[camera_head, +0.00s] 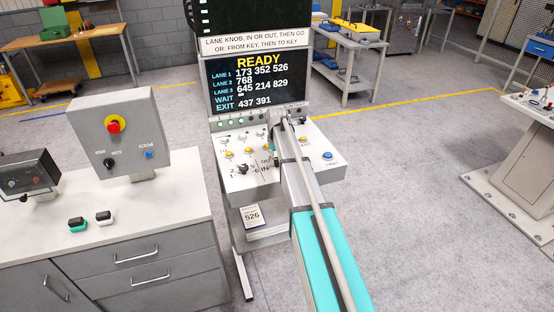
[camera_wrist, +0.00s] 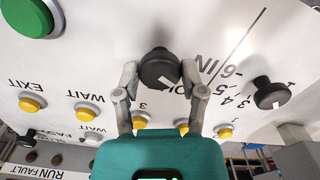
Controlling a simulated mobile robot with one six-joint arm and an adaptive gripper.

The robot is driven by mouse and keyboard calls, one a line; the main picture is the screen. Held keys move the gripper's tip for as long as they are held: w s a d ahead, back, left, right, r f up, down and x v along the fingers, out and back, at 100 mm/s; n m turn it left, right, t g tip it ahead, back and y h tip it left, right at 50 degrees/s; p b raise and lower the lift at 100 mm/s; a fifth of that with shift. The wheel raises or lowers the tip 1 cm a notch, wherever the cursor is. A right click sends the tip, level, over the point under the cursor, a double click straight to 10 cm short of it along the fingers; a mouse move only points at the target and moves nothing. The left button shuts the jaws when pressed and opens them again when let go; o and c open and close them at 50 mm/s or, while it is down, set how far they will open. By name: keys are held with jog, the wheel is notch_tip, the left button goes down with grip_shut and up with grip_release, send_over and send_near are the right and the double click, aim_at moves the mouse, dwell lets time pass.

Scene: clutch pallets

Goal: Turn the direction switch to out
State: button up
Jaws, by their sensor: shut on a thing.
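In the wrist view the direction switch (camera_wrist: 160,68) is a round black knob on the white panel. The letters beside it read IN, with part of OUT showing by the right finger. My gripper (camera_wrist: 159,72) is shut on the knob, one grey finger on each side. A pale mark shows on the knob's lower edge; I cannot tell clearly which word it faces. In the head view my gripper (camera_head: 276,140) is over the right half of the sloping panel (camera_head: 232,181), and the arm hides the switch.
The numbered black lane knob (camera_wrist: 270,93) sits close to the right finger. Yellow buttons (camera_wrist: 32,104) lie around the gripper, and a large green button (camera_wrist: 30,14) is at the upper left. The screen (camera_head: 256,79) reads READY. A grey control box (camera_head: 122,130) stands on the left counter.

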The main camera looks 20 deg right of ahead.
jog(key=m, duration=0.6)
jog(key=shift+m, duration=0.4)
jog(key=o, duration=1.2)
jog(key=shift+c, duration=0.2)
jog(key=shift+n, duration=0.4)
